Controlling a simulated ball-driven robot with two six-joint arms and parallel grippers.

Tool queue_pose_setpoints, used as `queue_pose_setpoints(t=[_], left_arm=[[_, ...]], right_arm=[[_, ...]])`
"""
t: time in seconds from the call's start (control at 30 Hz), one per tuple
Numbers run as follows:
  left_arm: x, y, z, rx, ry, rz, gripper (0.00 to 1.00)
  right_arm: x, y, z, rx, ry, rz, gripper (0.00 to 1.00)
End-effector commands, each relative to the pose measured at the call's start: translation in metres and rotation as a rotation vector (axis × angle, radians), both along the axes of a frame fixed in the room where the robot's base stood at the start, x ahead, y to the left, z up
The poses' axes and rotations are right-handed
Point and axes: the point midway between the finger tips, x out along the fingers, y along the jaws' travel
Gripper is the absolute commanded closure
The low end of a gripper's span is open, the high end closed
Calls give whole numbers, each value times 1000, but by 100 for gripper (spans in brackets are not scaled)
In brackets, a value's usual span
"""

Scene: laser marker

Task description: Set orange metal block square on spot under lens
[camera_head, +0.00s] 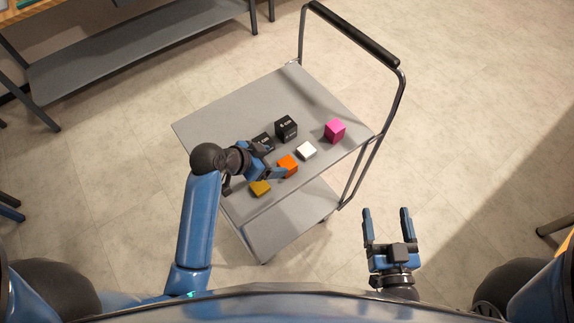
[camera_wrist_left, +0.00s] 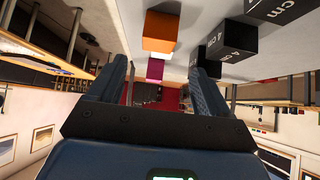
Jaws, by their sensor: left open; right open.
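The orange metal block (camera_head: 288,164) sits on the grey top of a cart, with my left gripper (camera_head: 270,161) open around or just beside it; I cannot tell which. In the left wrist view the orange block (camera_wrist_left: 160,32) shows ahead of the open fingers (camera_wrist_left: 163,85), apart from them, with nothing between the fingers. My right gripper (camera_head: 388,226) is open and empty, in front of the cart at the right, over the floor. No lens or marking spot shows in these views.
The cart top (camera_head: 235,115) also carries a magenta block (camera_head: 335,131), a white block (camera_head: 306,151), a yellow block (camera_head: 260,187) and black cubes (camera_head: 286,128). The cart's handle (camera_head: 352,32) rises at the far right. A grey shelf (camera_head: 130,62) stands at the back left.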

Motion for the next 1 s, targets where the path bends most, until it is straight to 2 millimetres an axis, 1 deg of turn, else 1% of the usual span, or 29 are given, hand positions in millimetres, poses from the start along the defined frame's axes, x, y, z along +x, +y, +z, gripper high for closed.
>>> queue_pose_setpoints(t=[0.1,0.2,0.47,0.67,0.8,1.0], left_arm=[[7,-10,-12,0,2,-1,21],[11,-16,-20,0,1,1,21],[15,-23,-29,0,1,2,21],[18,-36,-49,0,3,2,21],[25,-44,-60,-1,0,4,21],[28,-49,-66,-1,-1,4,21]], right_arm=[[0,0,2,0,0,0,21],[0,0,3,0,0,0,21],[0,0,6,0,0,0,21],[0,0,14,0,0,0,21],[0,0,15,0,0,0,21],[0,0,15,0,0,0,21]])
